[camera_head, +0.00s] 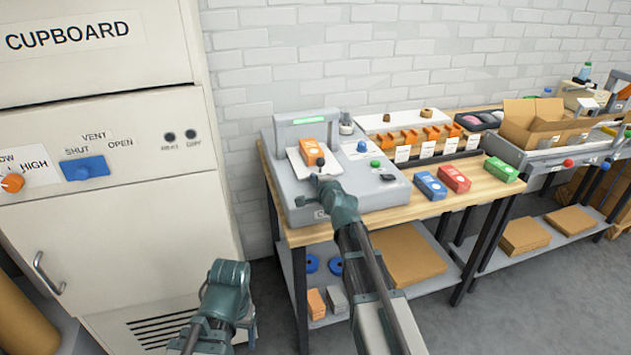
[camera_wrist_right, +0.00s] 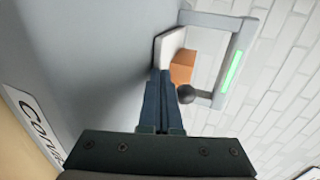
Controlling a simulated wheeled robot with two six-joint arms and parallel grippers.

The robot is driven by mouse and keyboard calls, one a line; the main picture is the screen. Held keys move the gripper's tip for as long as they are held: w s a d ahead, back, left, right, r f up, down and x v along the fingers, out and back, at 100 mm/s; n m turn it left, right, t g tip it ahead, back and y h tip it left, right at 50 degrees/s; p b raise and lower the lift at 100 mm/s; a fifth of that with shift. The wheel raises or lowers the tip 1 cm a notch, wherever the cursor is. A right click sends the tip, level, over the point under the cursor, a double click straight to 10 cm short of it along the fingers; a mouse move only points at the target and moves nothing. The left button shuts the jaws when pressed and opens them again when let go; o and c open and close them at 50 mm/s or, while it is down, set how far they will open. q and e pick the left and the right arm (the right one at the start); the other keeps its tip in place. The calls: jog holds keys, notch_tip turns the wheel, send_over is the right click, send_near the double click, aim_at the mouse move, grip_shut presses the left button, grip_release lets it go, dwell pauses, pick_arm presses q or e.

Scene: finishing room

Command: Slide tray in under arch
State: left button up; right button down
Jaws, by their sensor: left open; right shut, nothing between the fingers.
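A white tray (camera_head: 299,168) lies on the grey machine (camera_head: 380,195) on the bench, with an orange box (camera_head: 312,150) standing on it. A dark round knob (camera_head: 320,161) shows at the tray's front. The grey arch (camera_head: 283,134) with a green light stands at the tray's far side. How far the tray reaches under it is unclear. My right gripper (camera_head: 318,180) is shut and empty, close to the tray's front edge. In the right wrist view its fingertips (camera_wrist_right: 160,76) are beside the tray (camera_wrist_right: 168,44) and knob (camera_wrist_right: 186,94); contact is unclear. My left gripper (camera_head: 226,284) is open, low by the cupboard.
A cream cupboard (camera_head: 150,220) stands at the left. Blue, red and green boxes (camera_head: 453,179) lie on the bench to the right of the machine. A rack with orange clips (camera_head: 410,137) stands behind them. A brick wall (camera_head: 260,70) closes the back.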

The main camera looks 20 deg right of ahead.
aim_at(307, 167)
jog(key=w, duration=0.5)
jog(key=shift+w+a, duration=0.1)
jog(key=shift+w, duration=0.3)
jog(key=shift+s+r, duration=0.1)
jog(key=shift+s, duration=0.05)
jog(key=shift+s, duration=0.25)
jog(key=v, duration=0.2)
jog(key=f+v, duration=0.1)
jog(key=v, duration=0.1)
jog(key=shift+s, duration=0.55)
jog(key=p+v, duration=0.3)
jog(key=v, duration=0.5)
jog(key=shift+s+r, duration=0.2)
jog(key=shift+s, duration=0.1)
